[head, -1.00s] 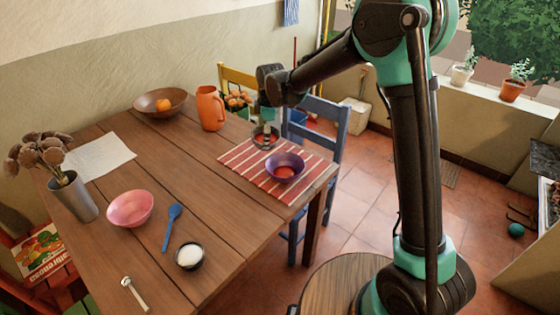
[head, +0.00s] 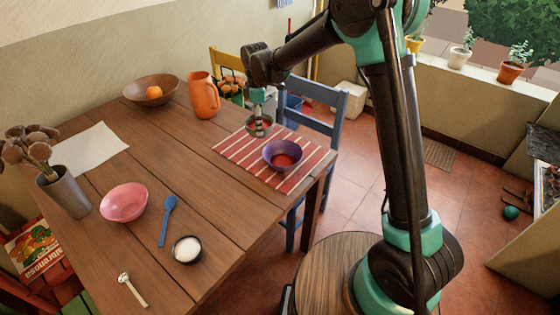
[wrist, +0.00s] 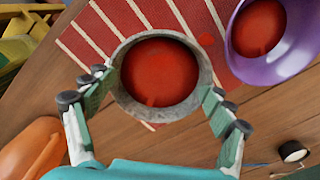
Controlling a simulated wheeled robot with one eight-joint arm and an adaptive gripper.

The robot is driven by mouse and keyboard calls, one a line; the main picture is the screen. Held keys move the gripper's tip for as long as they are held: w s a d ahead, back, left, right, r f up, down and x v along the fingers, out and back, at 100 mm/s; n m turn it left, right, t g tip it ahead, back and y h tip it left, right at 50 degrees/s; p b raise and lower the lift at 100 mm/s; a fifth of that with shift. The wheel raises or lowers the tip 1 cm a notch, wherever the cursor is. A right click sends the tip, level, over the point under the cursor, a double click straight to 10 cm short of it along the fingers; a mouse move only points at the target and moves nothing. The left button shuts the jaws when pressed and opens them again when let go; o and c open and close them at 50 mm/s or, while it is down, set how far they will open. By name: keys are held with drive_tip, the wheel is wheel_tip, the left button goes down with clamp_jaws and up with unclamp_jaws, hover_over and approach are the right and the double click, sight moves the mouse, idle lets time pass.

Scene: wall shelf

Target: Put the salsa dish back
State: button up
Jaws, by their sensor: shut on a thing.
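A grey stone-like dish of red salsa (head: 258,126) is at the back edge of the red striped mat (head: 232,151). My gripper (head: 258,113) reaches down to it from above. In the wrist view the fingers are shut on the grey dish (wrist: 116,97) from both sides, and it is level with its salsa inside. Whether its base touches the table or mat is hidden. A purple bowl (head: 269,149) with red contents stands on the mat, beside the dish; it also shows in the wrist view (wrist: 292,62).
An orange pitcher (head: 204,96) and a wooden bowl (head: 135,91) with an orange stand behind. A pink bowl (head: 124,203), blue spoon (head: 168,218) and small dark bowl (head: 175,256) are nearer. A blue chair (head: 323,103) stands by the table. The table's middle is clear.

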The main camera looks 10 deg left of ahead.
drive_tip(key=shift+s, duration=0.1)
drive_tip(key=s+a+r+n, duration=0.1)
drive_tip(key=s+r+n, duration=0.3)
drive_tip(key=s, duration=0.7)
drive_tip(key=s+a+r+n, duration=0.1)
drive_tip(key=s+r+n, duration=0.1)
drive_tip(key=s+r, duration=0.65)
drive_tip(key=s+a+r+n, duration=0.15)
drive_tip(key=s+n, duration=0.25)
drive_tip(key=s, duration=1)
drive_tip(key=f, duration=1.2)
drive_tip(key=d+f, duration=0.1)
drive_tip(key=f, duration=0.6)
drive_tip(key=shift+w, duration=0.15)
drive_tip(key=shift+f, duration=0.15)
drive_tip(key=o, duration=1.6)
wheel_tip(320, 180, up, 12)
drive_tip(key=shift+r, duration=0.2)
